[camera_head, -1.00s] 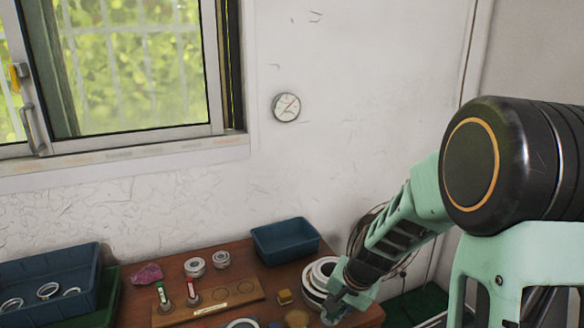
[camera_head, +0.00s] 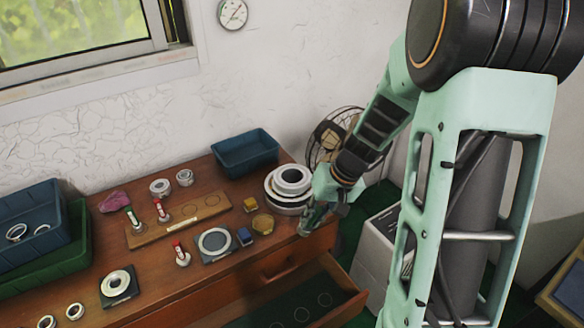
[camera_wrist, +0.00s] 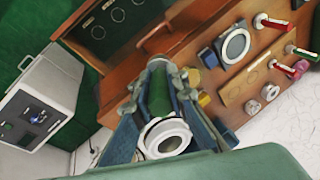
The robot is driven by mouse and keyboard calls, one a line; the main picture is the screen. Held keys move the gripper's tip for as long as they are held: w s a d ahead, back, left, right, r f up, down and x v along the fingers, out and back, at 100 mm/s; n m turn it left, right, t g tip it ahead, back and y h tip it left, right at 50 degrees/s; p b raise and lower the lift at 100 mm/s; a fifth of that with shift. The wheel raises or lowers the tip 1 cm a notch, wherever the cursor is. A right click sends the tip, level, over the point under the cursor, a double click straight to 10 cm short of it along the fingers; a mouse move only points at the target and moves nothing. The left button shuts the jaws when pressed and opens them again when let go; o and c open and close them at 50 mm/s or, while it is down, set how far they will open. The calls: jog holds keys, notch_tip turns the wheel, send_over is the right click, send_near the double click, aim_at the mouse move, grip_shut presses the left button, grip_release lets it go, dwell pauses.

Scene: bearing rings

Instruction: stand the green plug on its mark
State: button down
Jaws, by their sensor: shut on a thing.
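My gripper (camera_head: 318,212) is low over the front right corner of the wooden table, beside the stacked rings. In the wrist view its fingers (camera_wrist: 158,78) are closed around a green cylinder, which appears to be the green plug (camera_wrist: 158,94). The fingers hide much of it, and its lower end cannot be made out. A wooden board (camera_head: 178,226) on the table carries a green-topped plug (camera_head: 131,216) and a red-topped plug (camera_head: 161,210) at its left part. Round marks (camera_head: 212,199) on its right part are bare.
Stacked white rings (camera_head: 291,180) stand close left of my gripper. A yellow block (camera_head: 250,204), a hexagonal brass piece (camera_head: 262,223), a blue block (camera_head: 244,237) and a ring on a plate (camera_head: 214,243) lie nearby. A blue bin (camera_head: 244,152) stands behind; an open drawer (camera_head: 312,297) juts out in front.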

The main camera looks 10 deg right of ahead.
jog(key=shift+s+a+f+m+g+h+b, duration=0.15)
jog(key=shift+s+a+f+g+h+b, duration=0.3)
jog(key=shift+f+b, duration=6.5)
jog(key=shift+s+a+f+m+g+h+b, duration=0.15)
jog(key=shift+f+h+b, duration=0.55)
jog(key=shift+f+b, duration=6.2)
jog(key=shift+s+a+f+m+g+h+b, duration=0.3)
jog(key=shift+f+b, duration=3.1)
jog(key=shift+f, duration=7.05)
jog(key=shift+w+d+f+h, duration=0.15)
jog(key=shift+f+h, duration=0.1)
jog(key=c, duration=1.8)
grip_release()
jog(key=shift+r, duration=0.1)
notch_tip(320, 180, up, 12)
